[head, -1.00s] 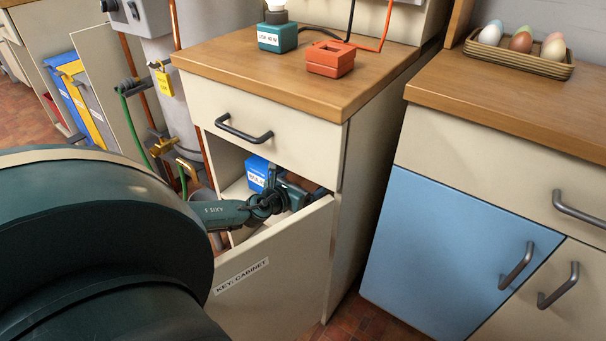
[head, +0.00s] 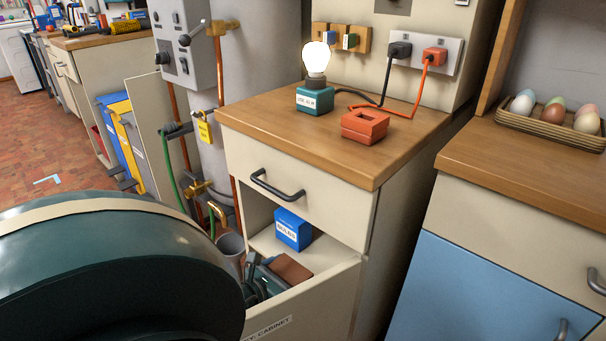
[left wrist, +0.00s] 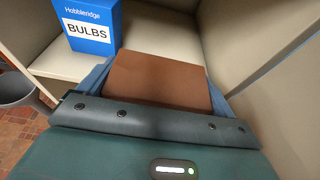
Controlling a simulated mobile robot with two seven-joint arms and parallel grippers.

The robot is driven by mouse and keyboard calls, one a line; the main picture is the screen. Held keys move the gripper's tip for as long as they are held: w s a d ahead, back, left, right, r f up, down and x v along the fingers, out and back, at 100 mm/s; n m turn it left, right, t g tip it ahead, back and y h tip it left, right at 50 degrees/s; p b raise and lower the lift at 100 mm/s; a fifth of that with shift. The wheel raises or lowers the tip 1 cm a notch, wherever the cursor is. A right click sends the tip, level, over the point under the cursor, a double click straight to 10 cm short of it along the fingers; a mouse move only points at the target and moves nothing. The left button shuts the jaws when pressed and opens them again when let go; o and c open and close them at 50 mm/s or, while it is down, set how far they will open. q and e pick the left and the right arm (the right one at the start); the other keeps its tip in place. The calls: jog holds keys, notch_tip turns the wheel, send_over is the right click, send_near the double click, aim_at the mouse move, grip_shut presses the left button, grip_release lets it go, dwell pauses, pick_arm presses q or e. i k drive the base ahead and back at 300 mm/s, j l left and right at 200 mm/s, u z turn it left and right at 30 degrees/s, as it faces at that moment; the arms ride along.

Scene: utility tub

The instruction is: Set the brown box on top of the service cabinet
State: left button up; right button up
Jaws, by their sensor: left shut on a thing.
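The brown box (head: 291,268) is between the fingers of my left gripper (head: 273,279), which is shut on it. They are low in the opening of a wood-topped cabinet (head: 300,178), behind its open door labelled as a key cabinet (head: 310,313). In the left wrist view the brown box (left wrist: 158,80) shows its flat brown face between blue-grey fingers; its lower part is hidden by the gripper body. The wooden cabinet top (head: 270,118) is above and behind the gripper. I see no label naming the service cabinet. My right gripper is not in view.
A blue bulbs box (head: 293,230) stands on the cabinet shelf. The top holds a lit lamp (head: 315,80), an orange block (head: 364,127) and cords; its front left is bare. A drawer handle (head: 277,187) juts out above the opening. An egg tray (head: 535,128) is at right.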

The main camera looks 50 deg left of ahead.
aim_at(275, 104)
jog(key=k+j, duration=0.2)
jog(key=k, duration=0.3)
jog(key=k+j, duration=0.25)
jog(key=k, duration=0.2)
